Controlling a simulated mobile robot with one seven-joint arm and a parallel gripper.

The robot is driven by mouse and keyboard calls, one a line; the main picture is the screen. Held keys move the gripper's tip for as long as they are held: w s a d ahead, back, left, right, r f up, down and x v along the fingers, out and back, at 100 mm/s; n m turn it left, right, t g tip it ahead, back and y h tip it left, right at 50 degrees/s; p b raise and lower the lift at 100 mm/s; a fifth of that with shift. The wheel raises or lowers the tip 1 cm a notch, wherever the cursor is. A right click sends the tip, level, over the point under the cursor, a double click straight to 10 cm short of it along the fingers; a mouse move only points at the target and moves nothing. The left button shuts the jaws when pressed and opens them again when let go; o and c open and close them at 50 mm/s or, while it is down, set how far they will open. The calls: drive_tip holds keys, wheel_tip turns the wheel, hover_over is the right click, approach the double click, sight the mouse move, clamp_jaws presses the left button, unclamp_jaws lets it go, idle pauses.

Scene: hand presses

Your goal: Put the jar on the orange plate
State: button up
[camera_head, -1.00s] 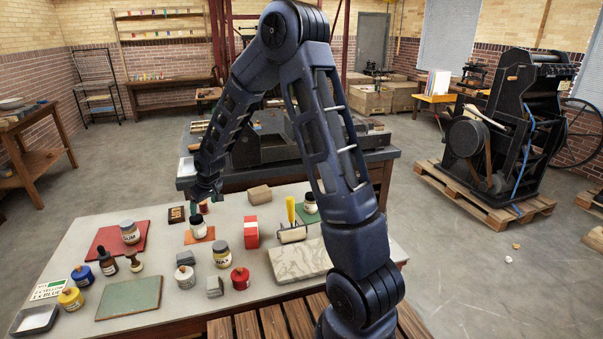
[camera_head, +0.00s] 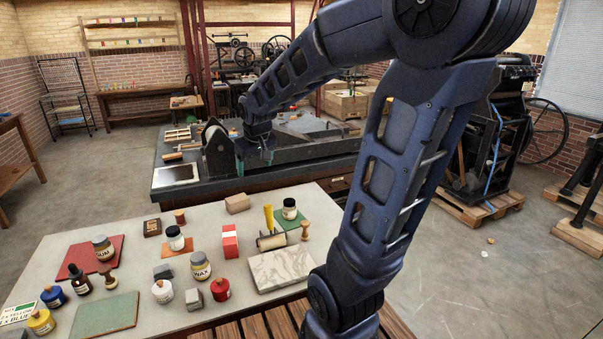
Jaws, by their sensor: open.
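A dark-lidded jar with a pale label (camera_head: 175,237) stands upright on the small orange plate (camera_head: 183,254), whose front part and edges show around it. The plate lies near the middle of the table. My gripper (camera_head: 255,162) is open and seems empty. It points down behind and to the right of the jar in the picture, well apart from it, in front of the dark press bed. Other jars stand on the table: a gum jar (camera_head: 102,247) on a red plate, a wax jar (camera_head: 201,266), and a dark-lidded jar (camera_head: 289,209) on a green plate.
Near the orange plate are a red-and-white box (camera_head: 230,241), a dark red spool (camera_head: 180,217), a wooden block (camera_head: 237,203) and a yellow-handled roller (camera_head: 271,238). A marbled slab (camera_head: 282,270) lies at the right. A dark press (camera_head: 290,150) stands behind the table.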

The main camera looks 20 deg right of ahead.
drive_tip(key=s+d+r+m, duration=0.1)
drive_tip(key=s+d, duration=0.3)
drive_tip(key=s, duration=0.4)
drive_tip(key=s+d+r+m, duration=0.2)
drive_tip(key=s+d, duration=0.2)
drive_tip(key=s, duration=0.4)
drive_tip(key=shift+s, duration=0.35)
